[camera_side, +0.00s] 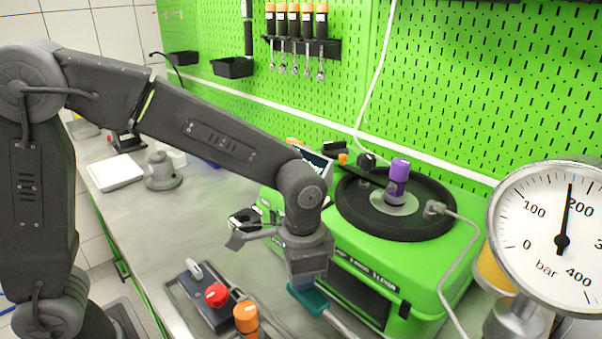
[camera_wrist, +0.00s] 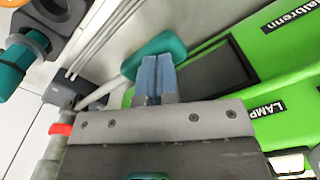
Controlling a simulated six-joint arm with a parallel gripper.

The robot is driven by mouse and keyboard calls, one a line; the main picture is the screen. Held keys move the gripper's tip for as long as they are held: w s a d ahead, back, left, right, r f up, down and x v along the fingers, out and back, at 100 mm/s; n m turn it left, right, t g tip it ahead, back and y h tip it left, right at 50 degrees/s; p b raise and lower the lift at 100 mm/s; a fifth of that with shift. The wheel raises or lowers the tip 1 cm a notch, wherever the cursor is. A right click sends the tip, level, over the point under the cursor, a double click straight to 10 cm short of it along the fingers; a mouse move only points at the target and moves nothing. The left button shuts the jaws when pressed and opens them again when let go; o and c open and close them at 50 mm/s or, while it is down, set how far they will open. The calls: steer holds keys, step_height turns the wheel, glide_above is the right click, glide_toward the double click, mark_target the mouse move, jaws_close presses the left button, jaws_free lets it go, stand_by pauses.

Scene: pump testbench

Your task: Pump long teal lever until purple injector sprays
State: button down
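The teal lever handle (camera_side: 311,301) is at the front of the green tester, on a pale rod running down right. My gripper (camera_side: 300,286) is directly above it. In the wrist view, my gripper's blue fingers (camera_wrist: 156,76) are side by side with almost no gap, and their tips overlap the teal handle (camera_wrist: 160,50). They look shut against its upper side, not around it; exact contact is hard to tell. The purple injector (camera_side: 398,172) stands upright on the round black top of the tester. No spray shows. The gauge (camera_side: 545,235) needle points a little below 200 bar.
The green tester body (camera_side: 430,275) is right of my gripper. A block with a red knob (camera_side: 216,295) and an orange-topped part (camera_side: 246,318) stand to its left. A metal pipe (camera_side: 462,262) runs down from the black top. The bench at left is partly clear.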

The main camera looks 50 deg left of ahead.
steer(key=shift+a+f, duration=0.1)
steer(key=shift+f, duration=0.65)
steer(key=shift+d+r, duration=0.25)
steer(key=shift+r, duration=1.5)
steer(key=shift+d+r, duration=0.2)
steer(key=shift+r, duration=1.55)
steer(key=shift+r, duration=0.1)
steer(key=shift+r, duration=2.9)
